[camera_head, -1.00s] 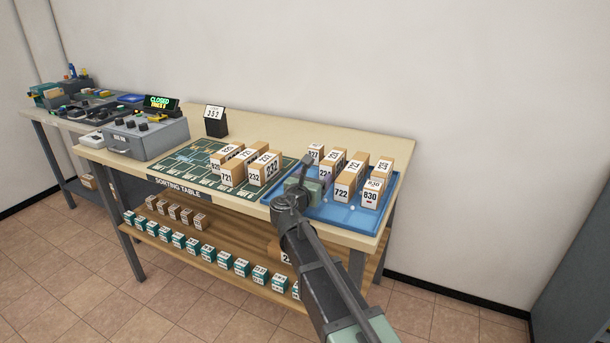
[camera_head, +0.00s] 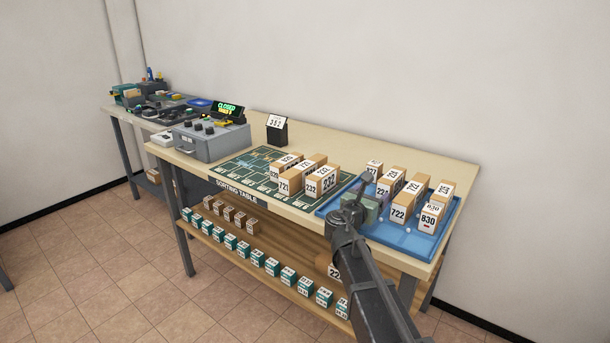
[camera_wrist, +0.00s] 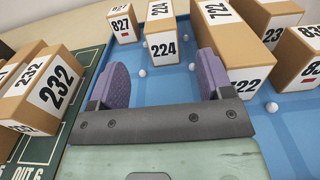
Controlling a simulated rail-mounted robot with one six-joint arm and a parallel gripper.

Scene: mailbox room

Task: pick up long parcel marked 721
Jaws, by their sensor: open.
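The long parcel marked 721 (camera_head: 285,182) is a brown box with white number labels. It lies on the green sorting mat (camera_head: 236,173), at the left front of a close group of parcels. I cannot make it out in the wrist view. My gripper (camera_head: 367,184) is open and empty, to the right of that group, above the left part of the blue tray (camera_head: 412,238). In the wrist view its two purple fingers (camera_wrist: 160,80) stand apart, pointing toward the parcel marked 224 (camera_wrist: 163,45).
Parcels marked 232 (camera_wrist: 58,85) stand between 721 and my gripper. The tray holds parcels 827 (camera_wrist: 124,25), 722 (camera_head: 400,212) and 830 (camera_head: 430,218), plus small white balls. A 352 sign (camera_head: 277,130) and a grey control box (camera_head: 211,142) stand behind and left.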

